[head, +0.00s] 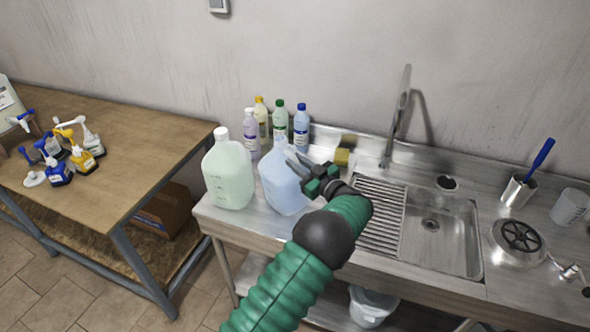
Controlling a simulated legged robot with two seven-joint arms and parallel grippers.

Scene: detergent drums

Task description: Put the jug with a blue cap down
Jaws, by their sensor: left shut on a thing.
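A translucent pale blue jug (283,190) is at the left part of the steel sink counter (240,226). My left gripper (297,163) is at the upper right of this jug and shut on it, around its handle area. The jug's cap is hidden or cannot be made out behind the fingers. The jug looks nearly upright; I cannot tell whether its base touches the counter. A pale green jug (229,174) with a white cap stands upright just to its left. My right gripper is not in view.
Several small bottles (279,120) stand behind the jugs by the wall. A ribbed drainboard (380,212) and sink basin (443,238) lie to the right. A wooden table (112,133) with several spray and pump heads is at left, past a gap.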

